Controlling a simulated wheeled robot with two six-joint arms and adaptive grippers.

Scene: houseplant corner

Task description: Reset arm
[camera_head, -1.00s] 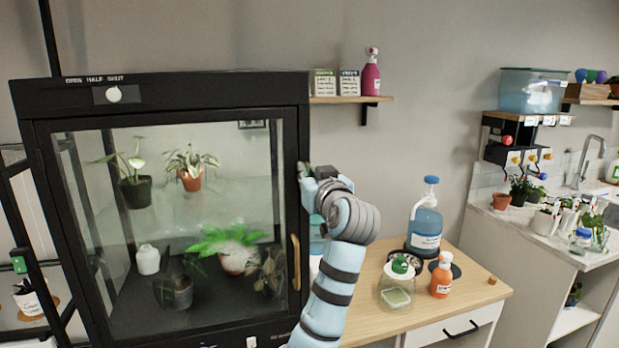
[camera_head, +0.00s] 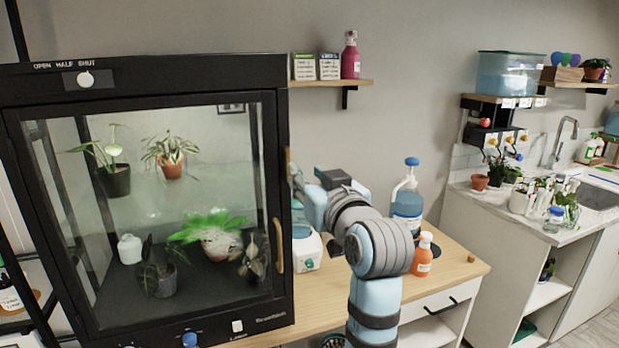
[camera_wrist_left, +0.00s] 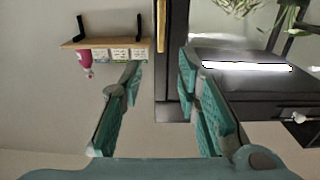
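My left gripper (camera_head: 298,190) is beside the right edge of the black glass-fronted cabinet (camera_head: 276,120) in the head view, partly hidden behind my own wrist. In the left wrist view its two teal-padded fingers (camera_wrist_left: 160,105) are spread apart with nothing between the pads. The cabinet's dark edge (camera_wrist_left: 172,75) and a tan strip (camera_wrist_left: 161,25) show beyond the gap, and I cannot tell how far off they are. The cabinet door looks shut, with its tan handle (camera_head: 279,246) on the right side. My right gripper is in neither view.
The wooden table (camera_head: 455,272) holds a blue-capped jug (camera_head: 408,206), an orange bottle (camera_head: 422,258) and a white container (camera_head: 307,250) close to my arm. A wall shelf (camera_head: 318,83) carries cards and a pink bottle (camera_head: 350,58). A sink counter (camera_head: 470,197) stands at right.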

